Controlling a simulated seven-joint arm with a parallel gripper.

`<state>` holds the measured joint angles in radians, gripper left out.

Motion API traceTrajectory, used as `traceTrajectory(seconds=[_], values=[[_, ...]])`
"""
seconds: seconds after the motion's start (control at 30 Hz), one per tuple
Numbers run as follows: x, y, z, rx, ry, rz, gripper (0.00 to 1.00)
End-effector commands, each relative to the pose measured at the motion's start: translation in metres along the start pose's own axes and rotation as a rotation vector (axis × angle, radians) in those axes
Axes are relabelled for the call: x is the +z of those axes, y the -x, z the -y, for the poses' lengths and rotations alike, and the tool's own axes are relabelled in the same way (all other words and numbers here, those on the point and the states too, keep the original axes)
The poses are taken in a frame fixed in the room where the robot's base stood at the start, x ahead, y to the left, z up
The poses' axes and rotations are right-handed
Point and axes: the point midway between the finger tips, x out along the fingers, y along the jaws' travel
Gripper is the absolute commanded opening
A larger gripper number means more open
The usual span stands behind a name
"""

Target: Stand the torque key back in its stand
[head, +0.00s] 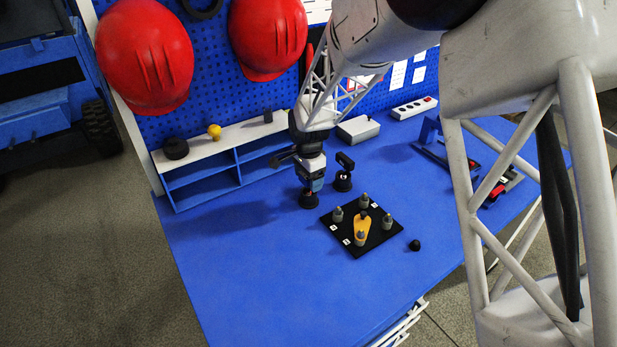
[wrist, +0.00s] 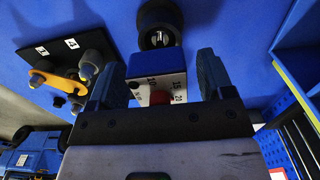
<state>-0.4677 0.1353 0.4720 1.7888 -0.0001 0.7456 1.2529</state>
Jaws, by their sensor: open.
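The torque key appears to be the blue block with a white numbered face and a red knob (wrist: 155,82) in the wrist view. It lies between the two spread fingers of my gripper (wrist: 160,70), with a gap visible on each side. In the head view my gripper (head: 313,178) points down, and a blue part (head: 317,185) shows at its end. A black round base (head: 309,201) is directly below; in the wrist view this black cup-like base (wrist: 160,25) shows beyond the block, partly covered by it. I cannot tell whether the key is seated in it.
A shelf (head: 205,185) stands left. The table's front left is clear.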

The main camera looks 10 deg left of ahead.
Motion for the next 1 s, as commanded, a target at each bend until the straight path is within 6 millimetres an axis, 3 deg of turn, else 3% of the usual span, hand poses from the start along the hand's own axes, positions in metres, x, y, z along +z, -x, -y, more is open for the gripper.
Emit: traceTrajectory(seconds=[0.27,0.8,1.0], values=[[0.0,0.017,0.0,-0.001,0.0,0.0,0.74],[0.0,0.1,0.001,-0.002,0.0,-0.001,0.74],[0.0,0.122,0.0,-0.001,0.0,0.0,0.74]])
